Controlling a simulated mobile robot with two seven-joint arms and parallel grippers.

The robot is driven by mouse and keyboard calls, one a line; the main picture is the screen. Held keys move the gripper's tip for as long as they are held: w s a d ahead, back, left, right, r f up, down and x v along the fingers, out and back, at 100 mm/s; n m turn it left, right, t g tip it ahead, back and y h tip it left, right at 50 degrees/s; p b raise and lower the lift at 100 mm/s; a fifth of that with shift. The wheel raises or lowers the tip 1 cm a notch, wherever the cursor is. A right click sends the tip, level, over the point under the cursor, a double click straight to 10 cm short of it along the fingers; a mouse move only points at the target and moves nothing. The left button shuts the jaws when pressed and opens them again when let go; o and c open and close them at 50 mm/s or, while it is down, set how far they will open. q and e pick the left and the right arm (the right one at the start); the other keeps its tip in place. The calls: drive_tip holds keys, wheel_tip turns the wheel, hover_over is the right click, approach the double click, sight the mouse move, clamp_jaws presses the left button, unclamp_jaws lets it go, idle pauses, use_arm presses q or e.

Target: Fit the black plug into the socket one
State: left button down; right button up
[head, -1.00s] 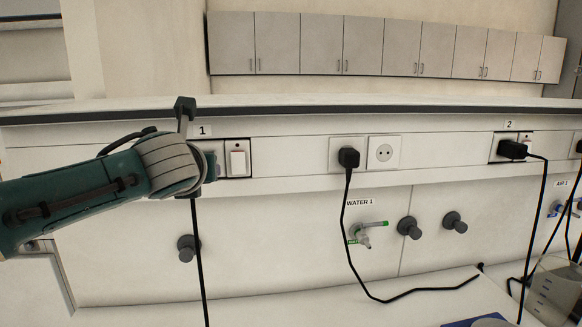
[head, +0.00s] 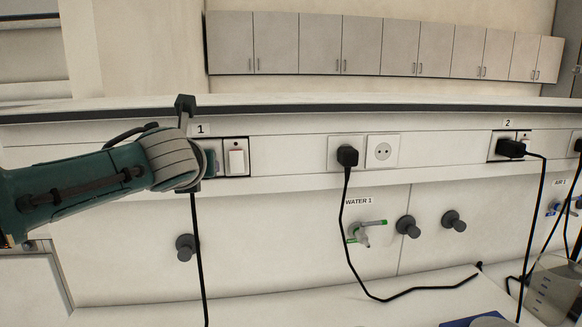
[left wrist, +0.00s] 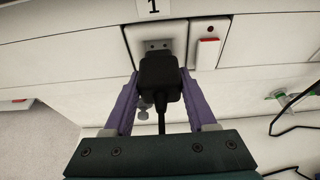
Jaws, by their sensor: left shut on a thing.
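The black plug (left wrist: 160,80) is between the two purple fingers of my left gripper (left wrist: 160,77), which is shut on it. Its cord runs back toward the wrist in the left wrist view and hangs down in the head view (head: 200,260). Socket one (left wrist: 158,30) is a white wall outlet under the label "1" (head: 200,129). The plug is in front of the outlet's lower part, and part of the recessed face with holes shows above it. I cannot tell whether the plug touches the outlet. In the head view my left wrist hides the plug. My right gripper is out of view.
A white switch with a red mark (left wrist: 208,45) is right of socket one. Another black plug (head: 347,156) sits in an outlet beside an empty round outlet (head: 382,151). Grey knobs (head: 186,247) stick out of the panel below. A ledge (head: 300,107) runs above.

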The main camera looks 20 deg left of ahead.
use_arm(q)
drive_tip(key=shift+w+a, duration=0.1)
drive_tip(key=shift+w, duration=0.1)
drive_tip(key=shift+r, duration=0.1)
idle(0.5)
drive_tip(key=shift+w+a, duration=0.1)
drive_tip(key=shift+w+a+b, duration=0.35)
drive_tip(key=shift+w+b, duration=0.15)
drive_tip(key=shift+w, duration=0.05)
drive_tip(key=shift+w, duration=0.1)
idle(0.4)
idle(0.5)
drive_tip(key=shift+w+a, duration=0.1)
drive_tip(key=shift+w, duration=0.05)
